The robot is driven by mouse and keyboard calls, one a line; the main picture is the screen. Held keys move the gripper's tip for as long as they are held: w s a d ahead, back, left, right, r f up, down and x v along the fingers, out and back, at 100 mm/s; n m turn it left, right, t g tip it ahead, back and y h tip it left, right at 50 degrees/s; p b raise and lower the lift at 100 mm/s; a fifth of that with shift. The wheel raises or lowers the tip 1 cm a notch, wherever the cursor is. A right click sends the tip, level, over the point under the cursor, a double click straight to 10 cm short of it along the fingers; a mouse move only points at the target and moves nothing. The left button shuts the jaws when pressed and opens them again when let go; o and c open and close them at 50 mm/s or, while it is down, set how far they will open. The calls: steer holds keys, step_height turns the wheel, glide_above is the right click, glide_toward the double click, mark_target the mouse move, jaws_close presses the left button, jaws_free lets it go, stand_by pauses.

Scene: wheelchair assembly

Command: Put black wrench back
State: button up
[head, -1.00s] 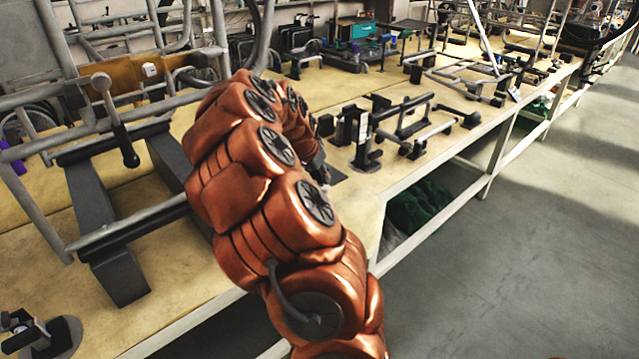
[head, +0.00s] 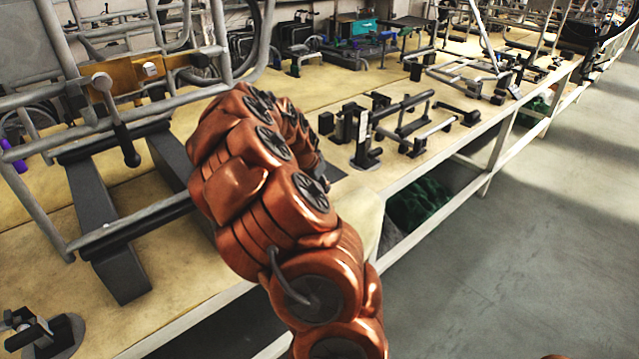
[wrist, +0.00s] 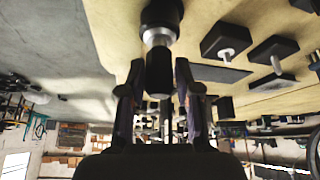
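The black wrench (wrist: 160,72) shows in the wrist view as a dark cylinder with a silver collar, running out of the top edge. Its narrower dark end sits between the two fingers of my gripper (wrist: 160,88), which appear closed around it. In the head view my copper-coloured arm hides the gripper and the wrench.
Black stands and bar fixtures (head: 415,125) stand beyond. A tubular wheelchair frame (head: 160,215) is at left. The floor (head: 520,260) at right is clear.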

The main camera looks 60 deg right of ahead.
steer(key=o, duration=0.3)
steer(key=shift+r, duration=0.1)
steer(key=shift+r, duration=0.3)
steer(key=b+v, duration=0.1)
steer(key=v, duration=1.1)
steer(key=shift+a+f, duration=0.1)
steer(key=shift+a, duration=0.05)
steer(key=s+a+n+y, duration=0.2)
steer(key=s+a+n, duration=0.15)
steer(key=a, duration=0.85)
steer(key=s+a+n+y, duration=0.15)
steer(key=a+n, duration=0.25)
steer(key=a, duration=0.9)
steer(key=s+a+f+n, duration=0.1)
steer(key=s+a+n, duration=0.2)
steer(key=s+a, duration=0.2)
steer(key=s+a+f+n+g+y, duration=0.1)
steer(key=s+a+f+n, duration=0.1)
steer(key=s+a+n, duration=0.2)
steer(key=s+a+f+n+y, duration=0.1)
steer(key=s+a+n, duration=0.2)
steer(key=s+a, duration=0.2)
steer(key=shift+s+a+f+n+g, duration=0.1)
steer(key=shift+s+a+n+g, duration=0.1)
steer(key=shift+a, duration=0.5)
steer(key=shift+s+a+f+n+g, duration=0.1)
steer(key=shift+s+a+f, duration=0.05)
steer(key=shift+a, duration=0.55)
